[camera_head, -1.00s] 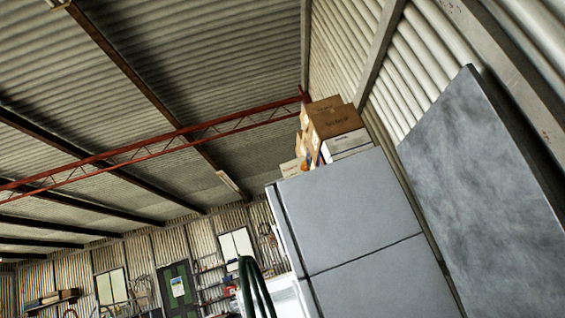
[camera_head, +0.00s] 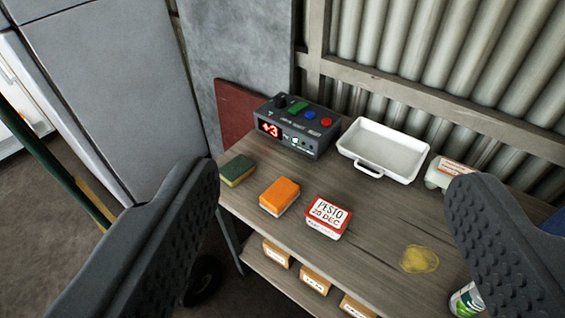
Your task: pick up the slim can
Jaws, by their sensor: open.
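My gripper (camera_head: 335,235) is open and empty, its two dark, studded fingers wide apart at the left and right of the view, above the front of a wooden bench (camera_head: 350,262). A can (camera_head: 466,301) with a green and white label stands at the bottom right of the bench, beside my right finger. The picture's lower edge and that finger cut it off, so I cannot tell its full shape or whether it is slim.
A shelf below holds small boxes (camera_head: 315,280). A grey cabinet (camera_head: 105,80) stands left.

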